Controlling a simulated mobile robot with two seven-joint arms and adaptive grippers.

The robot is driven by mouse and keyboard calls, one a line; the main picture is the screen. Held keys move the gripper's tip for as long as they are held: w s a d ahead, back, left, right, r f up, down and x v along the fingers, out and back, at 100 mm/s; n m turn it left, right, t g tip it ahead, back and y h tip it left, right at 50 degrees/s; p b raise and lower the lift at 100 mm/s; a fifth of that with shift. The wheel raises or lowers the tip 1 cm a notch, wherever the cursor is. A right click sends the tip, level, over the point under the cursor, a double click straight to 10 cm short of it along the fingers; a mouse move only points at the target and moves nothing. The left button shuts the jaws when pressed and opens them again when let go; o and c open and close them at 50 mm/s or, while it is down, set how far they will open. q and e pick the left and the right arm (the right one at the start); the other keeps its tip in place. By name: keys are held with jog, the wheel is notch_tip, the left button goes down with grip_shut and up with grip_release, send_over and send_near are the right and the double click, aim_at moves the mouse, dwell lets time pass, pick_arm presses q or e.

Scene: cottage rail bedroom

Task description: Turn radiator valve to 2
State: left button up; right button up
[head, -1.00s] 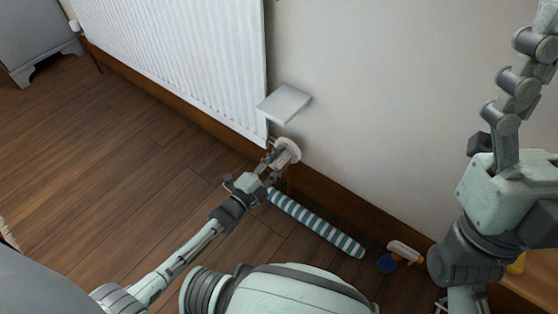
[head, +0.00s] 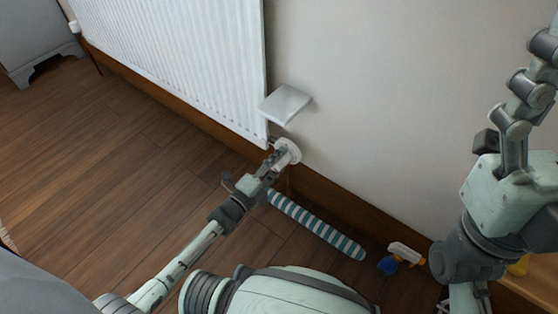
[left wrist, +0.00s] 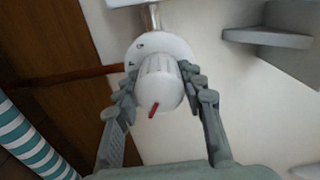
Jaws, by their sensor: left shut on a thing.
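The white radiator valve (head: 289,150) sits low at the right end of the white radiator (head: 180,60). In the left wrist view the valve knob (left wrist: 158,85) is ribbed, with a red mark toward its lower front edge and a white collar with dark marks behind it. The numbers are too small to read. My left gripper (head: 277,162) is shut on the knob, with one finger on each side, as the left wrist view (left wrist: 157,90) also shows. My right arm is at the right edge; its gripper cannot be made out.
A small light shelf (head: 285,103) juts from the wall just above the valve. A teal-striped roll (head: 318,225) lies on the floor along the skirting. A spray bottle (head: 402,256) is farther right.

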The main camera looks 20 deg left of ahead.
pick_arm(q)
jog(key=o, duration=1.1)
jog(key=shift+o, duration=0.2)
jog(key=shift+s, duration=0.1)
jog(key=v, duration=1.1)
jog(key=shift+s+a, duration=0.15)
jog(key=shift+s, duration=0.25)
